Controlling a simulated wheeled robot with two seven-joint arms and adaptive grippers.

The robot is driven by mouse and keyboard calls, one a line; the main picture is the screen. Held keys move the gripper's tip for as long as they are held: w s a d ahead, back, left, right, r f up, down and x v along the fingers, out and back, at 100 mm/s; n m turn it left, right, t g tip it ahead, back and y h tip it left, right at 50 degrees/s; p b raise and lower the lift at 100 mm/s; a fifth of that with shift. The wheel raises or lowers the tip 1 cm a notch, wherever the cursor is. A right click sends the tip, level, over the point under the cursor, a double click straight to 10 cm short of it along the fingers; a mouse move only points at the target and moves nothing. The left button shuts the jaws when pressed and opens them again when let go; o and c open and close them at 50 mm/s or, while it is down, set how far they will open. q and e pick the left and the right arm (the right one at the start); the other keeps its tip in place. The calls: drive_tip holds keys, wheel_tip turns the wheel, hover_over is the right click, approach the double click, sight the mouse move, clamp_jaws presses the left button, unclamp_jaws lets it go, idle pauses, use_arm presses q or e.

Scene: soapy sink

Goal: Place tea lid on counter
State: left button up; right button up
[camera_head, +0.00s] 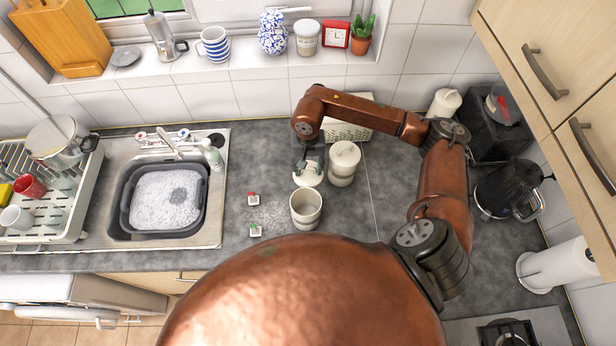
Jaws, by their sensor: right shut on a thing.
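The tea lid (307,179), a round off-white lid, is in my right gripper (309,167). The gripper points down and is shut on it, covering part of its top. An open off-white canister (306,210) stands upright on the counter (335,226) just in front of the lid. From this angle I cannot tell how high the lid is above the counter. A second off-white canister (344,166) with its lid on stands right of the gripper. My left gripper is not in view.
Two small square objects (253,198) and (255,231) lie left of the open canister, beside scattered grains. A sink with a soapy grey basin (124,226) is further left. A pale basket (347,131) stands behind. The counter right of the canisters is clear under my right arm.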

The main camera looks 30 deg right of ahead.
sight(308, 173)
wheel_tip(308, 173, down, 4)
drive_tip(key=shift+f+p, duration=0.1)
drive_tip(key=shift+p, duration=0.25)
wheel_tip(308, 173, down, 3)
drive_tip(key=shift+r+p, duration=0.1)
drive_tip(key=shift+p, duration=0.35)
drive_tip(key=shift+f, duration=0.35)
drive_tip(key=shift+f, duration=0.15)
drive_tip(key=o, duration=1.2)
drive_tip(key=shift+c, duration=0.2)
